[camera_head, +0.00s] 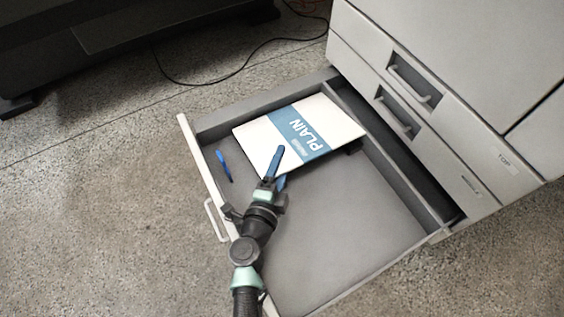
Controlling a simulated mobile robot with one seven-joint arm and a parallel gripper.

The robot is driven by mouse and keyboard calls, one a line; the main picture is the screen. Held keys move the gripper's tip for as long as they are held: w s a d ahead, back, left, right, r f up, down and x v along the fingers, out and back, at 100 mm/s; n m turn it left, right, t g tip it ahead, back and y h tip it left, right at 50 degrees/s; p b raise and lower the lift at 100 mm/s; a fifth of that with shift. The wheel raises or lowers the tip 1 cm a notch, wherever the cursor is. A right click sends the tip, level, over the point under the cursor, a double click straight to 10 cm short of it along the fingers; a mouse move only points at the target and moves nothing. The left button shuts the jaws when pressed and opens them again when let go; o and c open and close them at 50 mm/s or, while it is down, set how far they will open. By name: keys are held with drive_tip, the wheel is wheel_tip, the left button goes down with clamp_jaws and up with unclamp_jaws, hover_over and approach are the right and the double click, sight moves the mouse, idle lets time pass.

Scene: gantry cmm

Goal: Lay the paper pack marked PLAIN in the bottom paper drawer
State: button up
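The paper pack (343,126), white with a blue band reading PLAIN, is inside the outline of the open bottom drawer (350,218), toward its far end. My gripper (279,164) is at the pack's near edge. One blue finger lies over the pack's top; the other shows just below the edge and is mostly hidden under it. The gripper looks shut on the pack. A dark patch shows under the pack's right corner, and I cannot tell whether the pack rests flat on the drawer floor.
A blue pen (224,165) lies in the drawer by its front wall, left of the pack. The drawer handle (215,220) is on the outer left side. A black cable (220,79) lies on the floor.

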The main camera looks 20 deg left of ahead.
drive_tip(key=p+v, duration=0.4)
drive_tip(key=v, duration=0.8)
drive_tip(key=shift+s, duration=0.3)
drive_tip(key=shift+d, duration=0.1)
